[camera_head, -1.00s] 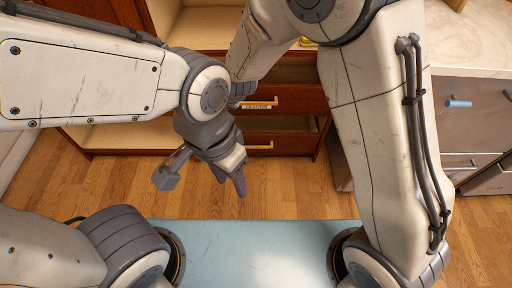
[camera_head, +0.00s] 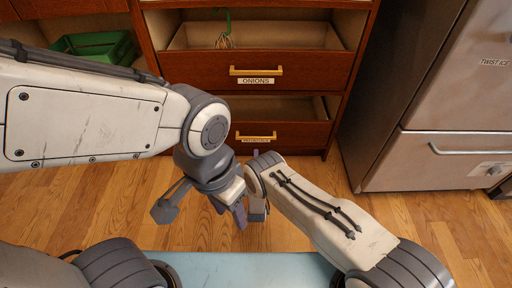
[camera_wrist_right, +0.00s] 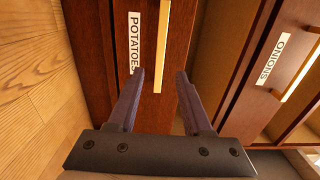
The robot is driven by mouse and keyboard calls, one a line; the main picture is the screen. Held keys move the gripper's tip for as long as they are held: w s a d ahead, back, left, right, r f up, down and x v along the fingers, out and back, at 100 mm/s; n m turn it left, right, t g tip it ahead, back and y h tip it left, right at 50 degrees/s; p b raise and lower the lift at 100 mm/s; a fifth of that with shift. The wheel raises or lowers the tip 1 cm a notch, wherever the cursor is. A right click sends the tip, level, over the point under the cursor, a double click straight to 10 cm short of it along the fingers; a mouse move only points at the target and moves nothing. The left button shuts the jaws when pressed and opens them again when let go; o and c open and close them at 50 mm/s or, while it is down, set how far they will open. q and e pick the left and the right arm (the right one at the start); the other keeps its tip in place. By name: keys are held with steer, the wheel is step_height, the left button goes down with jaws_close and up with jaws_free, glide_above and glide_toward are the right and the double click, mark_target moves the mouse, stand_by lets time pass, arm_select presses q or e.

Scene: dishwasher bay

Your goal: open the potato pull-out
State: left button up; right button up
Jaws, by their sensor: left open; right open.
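The potato pull-out (camera_head: 303,134) is the lower dark-red wooden front in the head view, with a brass bar handle (camera_head: 256,137) and a label partly covered by my right gripper. In the right wrist view its handle (camera_wrist_right: 162,40) and POTATOES label (camera_wrist_right: 135,42) are close ahead. My right gripper (camera_wrist_right: 160,72) is open, with the handle lying between its fingers in the picture; I cannot tell whether they touch it. My left gripper (camera_head: 240,213) is open and empty, lower over the floor, away from the pull-out.
The onions pull-out (camera_head: 310,68) is just above, with a brass handle and something netted hanging inside. A green crate (camera_head: 97,45) is at the left. A grey steel appliance (camera_head: 400,110) stands at the right. Wooden floor lies in front.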

mark_target(256, 141)
steer(key=shift+w+b, duration=2.6)
steer(key=shift+w, duration=2.4)
jaws_close()
